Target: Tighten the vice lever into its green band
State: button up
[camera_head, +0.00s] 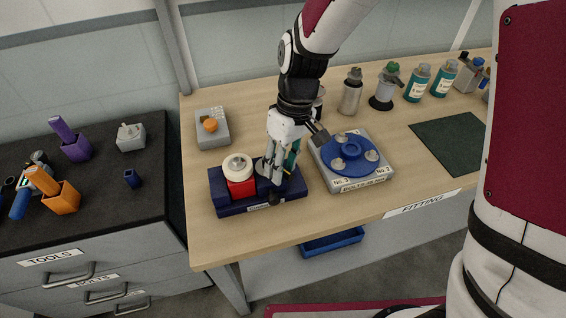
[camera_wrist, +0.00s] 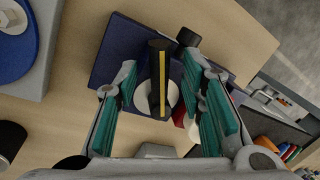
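The vice (camera_head: 232,201) is a dark blue block with a red part and a cream round piece on top, near the bench's front left. My gripper (camera_head: 272,176) points down over its right half. In the wrist view, a black bar with a yellow stripe, seemingly the vice lever (camera_wrist: 155,75), lies between my teal-padded fingers. The fingers are spread, with a gap visible on each side of the bar. A pale disc (camera_wrist: 171,97) shows behind the bar, and a black knob (camera_wrist: 187,38) is beside it. I cannot make out the green band.
Right of the vice is a grey block with a blue round plate (camera_head: 352,153). A grey box with an orange button (camera_head: 211,126) stands behind the vice. Bottles (camera_head: 351,92) line the back. A dark green mat (camera_head: 450,142) lies at right. The dark tool cabinet (camera_head: 110,190) is at left.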

notch_tip(320, 180, up, 12)
jog(key=w+d, duration=0.1)
jog(key=shift+w+d, duration=0.3)
jog(key=shift+d, duration=0.05)
jog(key=shift+f, duration=0.15)
jog(key=s+d+r+m+t+h, duration=0.1)
jog(key=s+d+r+m+t, duration=0.2)
jog(key=s+d, duration=0.5)
jog(key=s+d+r+m+t, duration=0.3)
jog(key=s+d+r+m, duration=0.2)
jog(key=s+d, duration=0.4)
jog(key=shift+s+m+h, duration=0.15)
jog(key=shift+m+h, duration=0.25)
jog(key=shift+r, duration=0.1)
dwell(0.4)
